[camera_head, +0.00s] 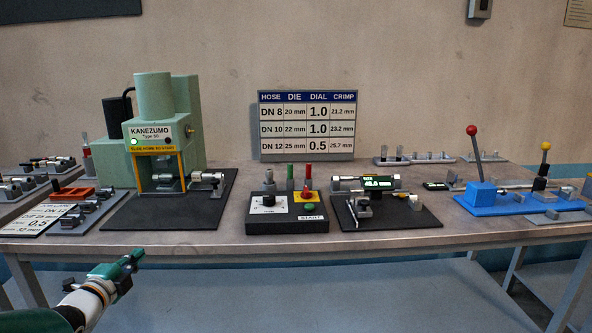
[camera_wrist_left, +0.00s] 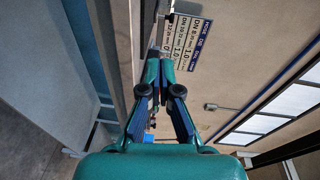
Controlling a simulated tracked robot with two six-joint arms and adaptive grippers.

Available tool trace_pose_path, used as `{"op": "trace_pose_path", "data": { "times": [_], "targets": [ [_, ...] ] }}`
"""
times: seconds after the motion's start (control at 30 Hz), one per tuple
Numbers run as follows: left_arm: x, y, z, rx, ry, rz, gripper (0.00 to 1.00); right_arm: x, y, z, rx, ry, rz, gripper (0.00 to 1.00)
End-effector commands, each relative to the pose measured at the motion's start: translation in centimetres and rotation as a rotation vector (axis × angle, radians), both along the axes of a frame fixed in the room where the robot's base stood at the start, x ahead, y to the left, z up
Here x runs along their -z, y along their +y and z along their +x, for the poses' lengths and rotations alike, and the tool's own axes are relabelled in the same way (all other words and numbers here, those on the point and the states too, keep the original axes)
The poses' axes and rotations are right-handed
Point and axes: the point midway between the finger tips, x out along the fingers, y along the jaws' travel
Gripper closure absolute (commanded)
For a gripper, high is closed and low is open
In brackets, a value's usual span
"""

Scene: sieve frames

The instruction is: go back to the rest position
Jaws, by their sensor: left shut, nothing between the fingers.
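My left gripper (camera_head: 132,261) reaches in from the lower left of the head view, in front of the table's front edge and apart from everything on it. Its green fingers are shut with nothing held. In the left wrist view the two fingers of this gripper (camera_wrist_left: 160,65) meet at the tips, with the table edge to their left and the wall chart behind. My right gripper is in neither view.
The table (camera_head: 300,236) carries a green crimping press (camera_head: 155,98), a control box (camera_head: 283,212), a black mat (camera_head: 425,216) with a gauge, and a blue lever device (camera_head: 490,198). A hose chart (camera_head: 307,125) stands behind. The space before the table looks clear.

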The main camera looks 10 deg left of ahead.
Motion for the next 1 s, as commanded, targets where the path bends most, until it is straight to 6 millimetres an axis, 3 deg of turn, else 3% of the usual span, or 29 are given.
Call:
{"op": "trace_pose_path", "data": {
  "times": [0.13, 0.27, 0.37, 0.47, 0.57, 0.73, 0.9, 1.0],
  "targets": [
    [3.1, -4.6, 1.4, 0.066, 0.072, -0.076, 1.0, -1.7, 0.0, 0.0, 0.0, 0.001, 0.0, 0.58],
    [7.4, -10.1, 1.7, 0.121, 0.181, -0.192, 1.0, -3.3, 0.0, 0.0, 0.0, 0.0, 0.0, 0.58],
    [11.9, -15.5, 0.8, 0.15, 0.311, -0.333, 1.0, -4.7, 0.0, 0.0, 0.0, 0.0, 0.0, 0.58],
    [16.8, -21.1, -1.8, 0.145, 0.477, -0.508, 1.0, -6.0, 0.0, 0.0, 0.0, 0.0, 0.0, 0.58],
    [21.2, -26.1, -5.7, 0.099, 0.66, -0.683, 1.0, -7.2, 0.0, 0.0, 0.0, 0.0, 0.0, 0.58],
    [27.2, -32.7, -15.4, -0.104, 0.994, -0.969, 1.0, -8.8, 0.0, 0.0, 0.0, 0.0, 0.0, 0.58],
    [30.9, -35.4, -26.5, -0.519, 1.268, -1.23, 1.0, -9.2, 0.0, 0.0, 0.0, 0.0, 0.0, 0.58],
    [31.4, -35.2, -30.8, -0.817, 1.316, -1.372, 1.0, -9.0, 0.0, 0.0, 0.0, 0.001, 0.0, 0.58]
  ]
}}
